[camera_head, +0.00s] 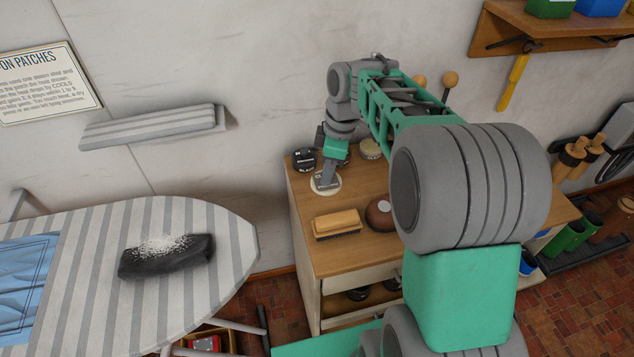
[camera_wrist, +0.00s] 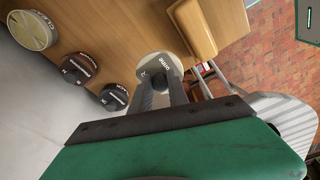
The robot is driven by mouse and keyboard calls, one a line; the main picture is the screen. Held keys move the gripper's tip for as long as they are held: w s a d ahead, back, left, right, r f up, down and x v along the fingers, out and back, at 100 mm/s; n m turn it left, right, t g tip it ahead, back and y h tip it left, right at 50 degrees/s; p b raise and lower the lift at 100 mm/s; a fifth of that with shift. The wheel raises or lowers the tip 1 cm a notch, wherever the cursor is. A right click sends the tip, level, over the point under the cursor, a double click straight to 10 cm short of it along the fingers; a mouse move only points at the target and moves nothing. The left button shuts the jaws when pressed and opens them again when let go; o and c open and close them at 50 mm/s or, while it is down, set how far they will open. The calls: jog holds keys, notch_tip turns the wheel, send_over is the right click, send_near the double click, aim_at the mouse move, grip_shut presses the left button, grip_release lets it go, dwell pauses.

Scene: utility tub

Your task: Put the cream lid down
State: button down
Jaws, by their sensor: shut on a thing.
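The cream lid (camera_head: 337,184) is a pale disc at the left part of the wooden cabinet top (camera_head: 359,179). My gripper (camera_head: 326,183) points down over it. In the wrist view the lid (camera_wrist: 157,65) shows dark lettering and a small dark knob at its middle. My gripper (camera_wrist: 160,86) is shut on this knob, one finger on each side. The lid lies flat, at or just above the wood; I cannot tell whether it touches. The fingers hide part of the lid.
A brush (camera_head: 337,223) and a brown round object (camera_head: 379,214) lie in front of the lid. Behind stand a dark tin (camera_head: 304,159) and a cream tin (camera_head: 370,149). The ironing board (camera_head: 225,235) is at the left, with a dark object (camera_head: 166,259) on it.

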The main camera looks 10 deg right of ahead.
send_over(315, 193)
jog(key=f, duration=0.6)
jog(key=shift+s+d, duration=0.1)
jog(key=shift+d, duration=0.15)
jog(key=shift+f, duration=1.45)
jog(key=shift+f, duration=0.2)
jog(key=c, duration=1.3)
grip_release()
jog(key=shift+r, duration=0.1)
